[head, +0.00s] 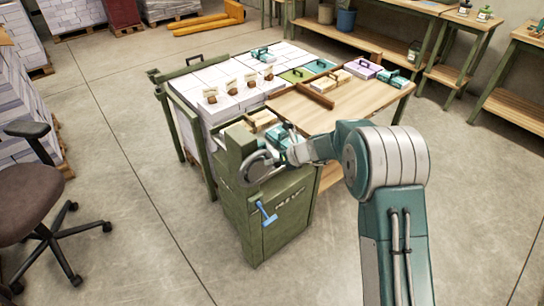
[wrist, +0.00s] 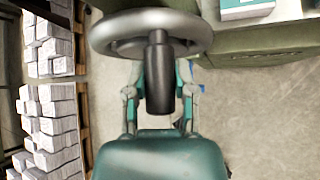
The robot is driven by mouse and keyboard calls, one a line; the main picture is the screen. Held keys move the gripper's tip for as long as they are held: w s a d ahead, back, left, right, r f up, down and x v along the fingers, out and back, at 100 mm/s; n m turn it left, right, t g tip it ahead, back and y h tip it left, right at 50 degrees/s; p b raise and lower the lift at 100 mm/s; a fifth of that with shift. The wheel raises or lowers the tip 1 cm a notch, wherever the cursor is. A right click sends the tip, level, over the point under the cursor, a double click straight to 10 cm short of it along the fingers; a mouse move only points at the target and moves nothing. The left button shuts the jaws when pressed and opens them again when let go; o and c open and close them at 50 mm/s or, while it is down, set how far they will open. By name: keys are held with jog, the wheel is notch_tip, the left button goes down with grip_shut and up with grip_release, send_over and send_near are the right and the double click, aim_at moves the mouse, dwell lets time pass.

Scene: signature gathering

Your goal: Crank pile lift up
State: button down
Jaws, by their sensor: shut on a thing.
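A grey handwheel (head: 250,168) stands on the end of a green machine (head: 270,215) in the head view. In the wrist view the wheel's rim (wrist: 112,32) shows at the top, with a dark upright crank handle (wrist: 158,62) on it. My gripper (wrist: 158,92) has a finger on each side of this handle and is shut on it. In the head view my gripper (head: 284,147) is at the wheel's right side, partly hidden by my arm. A white pile of sheets (head: 205,82) lies behind the wheel, between green rails.
A wooden worktop (head: 350,104) adjoins the pile, with several small boxes on it. A blue-handled tool (head: 266,213) hangs on the machine's front. An office chair (head: 35,205) stands left. Open floor (head: 165,245) lies between chair and machine.

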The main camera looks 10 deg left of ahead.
aim_at(265, 169)
jog(key=f+m+g+y, duration=0.1)
jog(key=w+d+f+m+g+y, duration=0.1)
jog(key=y, duration=0.1)
jog(key=w+d+f+m+g+y, duration=0.1)
jog(key=f+m+y, duration=0.1)
jog(key=shift+w+d+g, duration=0.15)
jog(key=shift+g, duration=0.25)
jog(key=shift+f+m+g+y, duration=0.4)
jog(key=shift+f+m+y, duration=0.45)
jog(key=shift+y, duration=0.25)
jog(key=shift+c, duration=2.2)
grip_release()
jog(key=shift+d+f, duration=0.1)
